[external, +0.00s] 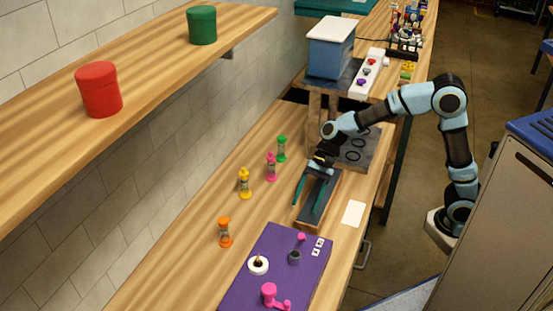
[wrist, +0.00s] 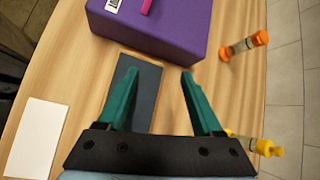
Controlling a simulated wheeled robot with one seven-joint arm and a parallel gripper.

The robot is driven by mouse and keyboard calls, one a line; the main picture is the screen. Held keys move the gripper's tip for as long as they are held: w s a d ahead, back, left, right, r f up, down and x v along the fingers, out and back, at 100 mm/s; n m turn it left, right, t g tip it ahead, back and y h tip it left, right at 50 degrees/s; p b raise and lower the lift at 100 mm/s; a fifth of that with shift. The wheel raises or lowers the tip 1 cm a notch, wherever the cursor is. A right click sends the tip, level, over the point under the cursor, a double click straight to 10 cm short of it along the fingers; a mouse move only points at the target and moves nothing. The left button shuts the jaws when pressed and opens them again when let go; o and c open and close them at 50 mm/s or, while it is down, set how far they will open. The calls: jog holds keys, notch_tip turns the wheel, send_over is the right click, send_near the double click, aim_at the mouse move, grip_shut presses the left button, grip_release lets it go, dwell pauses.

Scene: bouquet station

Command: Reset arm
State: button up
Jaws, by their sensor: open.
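My gripper (external: 312,202) hangs over a dark grey panel (external: 320,205) in a wooden frame on the table. In the wrist view its two teal fingers (wrist: 160,80) are spread apart with nothing between them, and the dark panel (wrist: 140,72) lies beneath. My arm reaches in from the right side of the external view, bent at a raised elbow. I cannot tell the exact height of the fingertips above the panel.
A purple box (external: 280,265) with small parts on top stands in front. Orange (external: 225,232), yellow (external: 245,183), pink (external: 271,166) and green (external: 282,149) hourglasses stand to the left. A white card (external: 353,213) lies at right.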

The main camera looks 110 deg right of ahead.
jog(key=s+a+f+n+g, duration=0.1)
jog(key=s+a+n, duration=0.1)
jog(key=a, duration=0.1)
jog(key=s+a+f+n+g+p, duration=0.1)
jog(key=s+a+n, duration=0.1)
jog(key=a+n, duration=0.1)
jog(key=s+a+f+n+g+h+p, duration=0.1)
jog(key=s+a+n+g, duration=0.1)
jog(key=a, duration=0.2)
jog(key=shift+a+n, duration=0.1)
jog(key=shift+n, duration=0.3)
jog(key=s+a+f+n, duration=0.1)
jog(key=s+n, duration=0.1)
jog(key=s+a+f+n+g+h, duration=0.1)
jog(key=s+n, duration=0.1)
jog(key=s+a+f+n+h+p, duration=0.1)
jog(key=s+n, duration=0.1)
jog(key=shift+s+a, duration=0.2)
jog(key=shift+s, duration=0.1)
jog(key=s+a+f+n+h, duration=0.1)
jog(key=s+a+n+h, duration=0.1)
jog(key=s+n, duration=0.4)
jog(key=n, duration=0.2)
jog(key=shift+s+a+f+n+g+p, duration=0.2)
jog(key=shift+f+n+g+p, duration=0.1)
jog(key=shift+f+n, duration=0.1)
